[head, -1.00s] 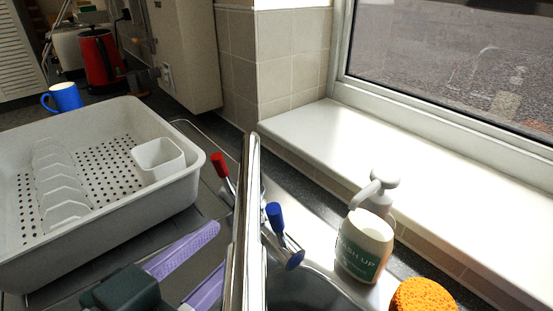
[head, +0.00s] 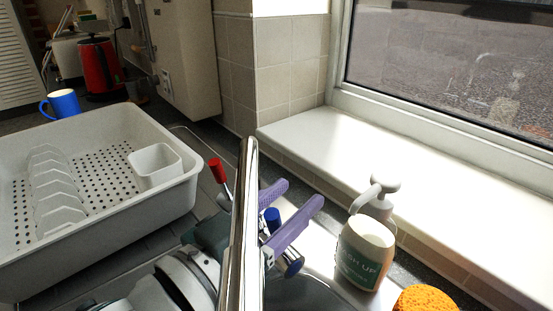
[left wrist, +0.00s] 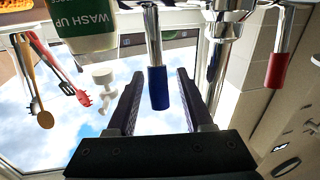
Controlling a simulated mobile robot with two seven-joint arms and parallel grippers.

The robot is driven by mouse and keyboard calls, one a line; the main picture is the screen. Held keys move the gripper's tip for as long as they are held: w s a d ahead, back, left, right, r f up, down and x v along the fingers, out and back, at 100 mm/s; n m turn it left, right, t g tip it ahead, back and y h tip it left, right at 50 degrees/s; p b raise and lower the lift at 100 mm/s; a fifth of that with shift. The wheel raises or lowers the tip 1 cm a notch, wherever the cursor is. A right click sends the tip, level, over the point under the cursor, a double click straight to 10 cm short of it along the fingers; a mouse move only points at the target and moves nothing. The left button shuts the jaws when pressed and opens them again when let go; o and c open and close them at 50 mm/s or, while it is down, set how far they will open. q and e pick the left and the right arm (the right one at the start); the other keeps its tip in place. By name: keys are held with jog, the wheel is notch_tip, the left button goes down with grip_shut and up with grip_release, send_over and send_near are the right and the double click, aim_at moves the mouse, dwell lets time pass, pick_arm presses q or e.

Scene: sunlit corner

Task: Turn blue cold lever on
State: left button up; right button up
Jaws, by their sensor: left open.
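The blue cold lever (head: 272,216) sits on the chrome tap beside the tall spout (head: 243,230), which hides part of my gripper and the tap. In the left wrist view the blue lever (left wrist: 158,88) lies between my two fingers, with a gap on each side. My left gripper (head: 300,192) has purple fingers and is open around the lever; its fingers also show in the left wrist view (left wrist: 162,75). The red lever (head: 217,170) stands left of the spout and also shows in the left wrist view (left wrist: 276,70). My right gripper is not in view.
A wash-up bottle (head: 365,250) with a pump stands right of the tap, with an orange sponge (head: 425,298) nearer. A white dish rack (head: 100,255) fills the left. The windowsill (head: 430,190) is clear. Blue mug (head: 62,103) and red kettle (head: 99,68) stand behind.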

pick_arm(q)
grip_shut()
dwell(0.5)
dwell(1.0)
